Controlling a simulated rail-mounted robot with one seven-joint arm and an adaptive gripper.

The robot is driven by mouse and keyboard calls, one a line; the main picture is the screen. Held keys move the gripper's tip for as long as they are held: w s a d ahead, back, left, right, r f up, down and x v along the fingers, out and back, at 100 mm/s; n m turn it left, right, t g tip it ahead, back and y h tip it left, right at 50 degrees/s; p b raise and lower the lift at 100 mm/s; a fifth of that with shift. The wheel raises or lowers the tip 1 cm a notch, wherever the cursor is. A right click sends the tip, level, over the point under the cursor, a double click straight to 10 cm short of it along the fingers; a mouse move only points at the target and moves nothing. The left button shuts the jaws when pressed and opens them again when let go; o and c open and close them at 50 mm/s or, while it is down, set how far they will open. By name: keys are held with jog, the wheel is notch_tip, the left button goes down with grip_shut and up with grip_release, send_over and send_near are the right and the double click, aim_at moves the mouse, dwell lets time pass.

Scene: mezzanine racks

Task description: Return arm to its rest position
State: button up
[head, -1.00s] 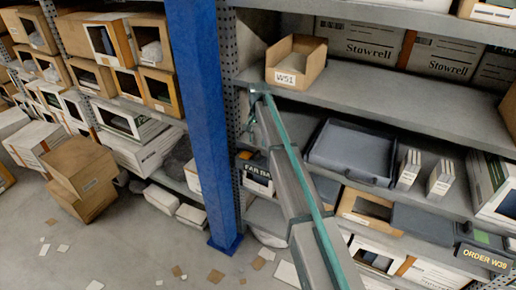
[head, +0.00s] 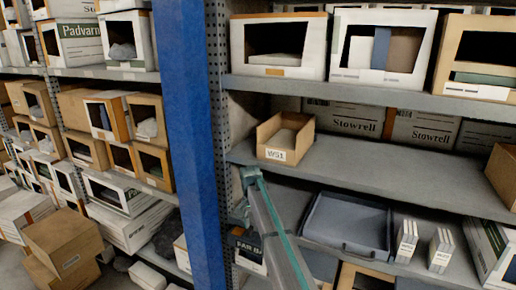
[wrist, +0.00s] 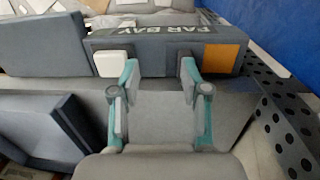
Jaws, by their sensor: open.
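My arm reaches up from the bottom of the head view, grey with a teal edge, and ends in front of the rack beside the blue post. In the wrist view my gripper (wrist: 157,78) is open, with its two teal and grey fingers apart and nothing between them. A dark grey bin (wrist: 165,50) marked "PAR BAY" lies just beyond the fingertips; I cannot tell whether they touch it. In the head view the fingers are too small to make out clearly.
A cardboard bin marked W51 (head: 285,137) stands on the shelf above my arm's end. A grey tray (head: 346,226) and two small white boxes are to the right. The blue post (head: 188,130) stands close on the left. Stowrell cartons sit behind.

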jog(key=s+d+f+n+g+p, duration=0.1)
jog(key=s+d+f, duration=0.3)
jog(key=s+f, duration=0.55)
jog(key=s+d+f+g+h+p, duration=0.15)
jog(key=s+d+f, duration=0.25)
jog(key=s+f, duration=0.5)
jog(key=s+d+f+n+g+y+p, duration=0.15)
jog(key=s+d+f, duration=0.25)
jog(key=s+f, duration=0.5)
jog(key=s+d+f+n+g+p, duration=0.1)
jog(key=s+d, duration=0.3)
jog(key=s, duration=1.4)
jog(key=s+d+f+n+g+p, duration=0.1)
jog(key=s+d+p, duration=0.2)
jog(key=s, duration=1.5)
jog(key=shift+d+f+n+p, duration=0.15)
jog(key=shift+d+n+p, duration=0.2)
jog(key=shift+p, duration=0.2)
notch_tip(320, 180, down, 4)
jog(key=b, duration=0.4)
